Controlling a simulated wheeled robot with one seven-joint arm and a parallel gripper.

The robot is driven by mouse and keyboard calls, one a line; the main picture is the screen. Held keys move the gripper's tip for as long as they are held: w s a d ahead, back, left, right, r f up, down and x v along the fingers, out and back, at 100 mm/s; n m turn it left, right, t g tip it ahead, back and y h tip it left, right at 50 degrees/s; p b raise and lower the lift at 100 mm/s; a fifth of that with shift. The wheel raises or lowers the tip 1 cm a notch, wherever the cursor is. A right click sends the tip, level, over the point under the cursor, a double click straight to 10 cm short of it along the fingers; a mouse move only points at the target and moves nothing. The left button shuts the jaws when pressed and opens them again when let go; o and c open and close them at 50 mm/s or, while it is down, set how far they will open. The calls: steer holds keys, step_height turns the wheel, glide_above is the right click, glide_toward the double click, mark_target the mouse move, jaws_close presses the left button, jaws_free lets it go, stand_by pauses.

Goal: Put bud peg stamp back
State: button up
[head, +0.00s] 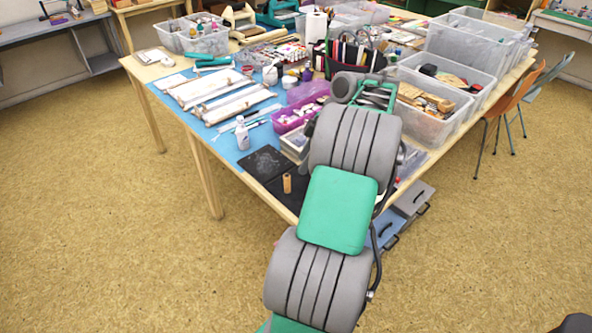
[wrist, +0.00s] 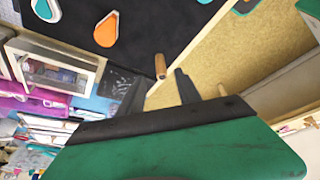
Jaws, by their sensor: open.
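A small upright wooden peg (head: 287,183), which looks like the peg stamp, stands near the table's front corner on a dark mat (head: 272,192). Its stamp face cannot be made out. The peg also shows in the wrist view (wrist: 160,66), just beyond my gripper (wrist: 162,89). My gripper is open and empty, apart from the peg. In the wrist view, an orange drop-shaped pad with a pale rim (wrist: 106,29) and a teal pad (wrist: 46,9) lie on the black mat. In the head view my arm covers my gripper and these pads.
A dark speckled slab (head: 265,163) and a white bottle (head: 242,134) are left of the peg. A purple bin (head: 290,120) and clear bins (head: 440,118) crowd the table behind. The table edge (wrist: 190,50) runs close to the peg, with open floor beyond.

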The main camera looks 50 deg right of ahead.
steer(key=w+a+r+m+g, duration=0.15)
steer(key=w+a, duration=0.25)
steer(key=a, duration=0.7)
steer(key=w+a+r+m, duration=0.2)
steer(key=w+a+r, duration=0.15)
steer(key=a, duration=0.75)
steer(key=s+a+f+m+h, duration=0.1)
steer(key=s+a+f+m, duration=0.1)
steer(key=s+a, duration=0.3)
steer(key=s+a+f+m+h, duration=0.2)
steer(key=s+a, duration=0.4)
steer(key=a, duration=0.5)
steer(key=shift+s+a+f, duration=0.15)
steer(key=shift+s+f, duration=0.15)
steer(key=shift+f, duration=0.3)
